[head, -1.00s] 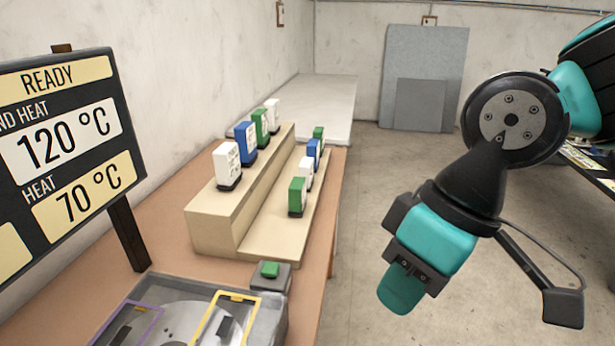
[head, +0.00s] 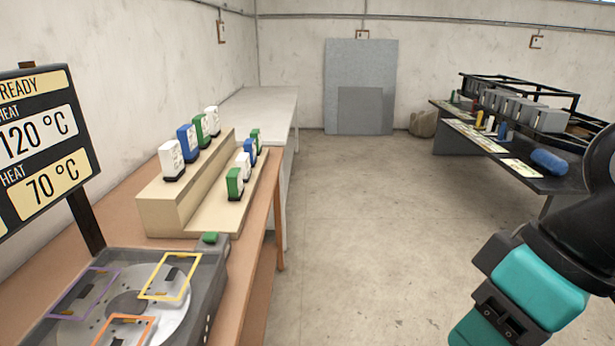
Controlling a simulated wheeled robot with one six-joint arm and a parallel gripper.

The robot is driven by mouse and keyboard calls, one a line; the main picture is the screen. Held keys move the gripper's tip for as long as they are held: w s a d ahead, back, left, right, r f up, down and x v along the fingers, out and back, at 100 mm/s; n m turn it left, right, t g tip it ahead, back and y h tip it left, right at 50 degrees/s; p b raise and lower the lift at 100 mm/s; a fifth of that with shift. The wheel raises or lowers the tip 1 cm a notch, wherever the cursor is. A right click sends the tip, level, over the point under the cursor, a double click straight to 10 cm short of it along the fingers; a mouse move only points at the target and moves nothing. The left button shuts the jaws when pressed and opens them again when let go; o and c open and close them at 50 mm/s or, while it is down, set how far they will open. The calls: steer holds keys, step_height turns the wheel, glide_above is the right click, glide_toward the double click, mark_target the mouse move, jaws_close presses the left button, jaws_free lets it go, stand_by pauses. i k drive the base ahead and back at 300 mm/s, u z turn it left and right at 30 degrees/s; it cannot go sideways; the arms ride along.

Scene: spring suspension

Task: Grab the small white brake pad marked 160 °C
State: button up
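Brake pads stand upright on a two-step beige stand (head: 165,215). The lower step holds a row of smaller pads: a green one (head: 235,182) at the front, a small white one (head: 243,166) behind it, then a blue one (head: 249,152) and a green one (head: 255,137). The small white pad is partly hidden by the front green pad. Its marking is too small to read. My gripper (head: 472,331) is at the bottom right, well away from the stand over open floor. Its end is cut off by the frame, so its opening does not show.
The upper step holds larger pads: white (head: 171,158), blue (head: 187,144), green (head: 200,130) and white (head: 211,120). A machine with a disc (head: 150,318) and a sign (head: 38,150) stand in front. A dark table (head: 490,150) is at right. The floor between is clear.

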mark_target(242, 160)
steer(key=z, duration=0.45)
steer(key=i, duration=1.4)
steer(key=u, duration=0.95)
steer(key=i, duration=0.75)
steer(key=u, duration=1.4)
steer(key=i, duration=0.45)
steer(key=u, duration=0.4)
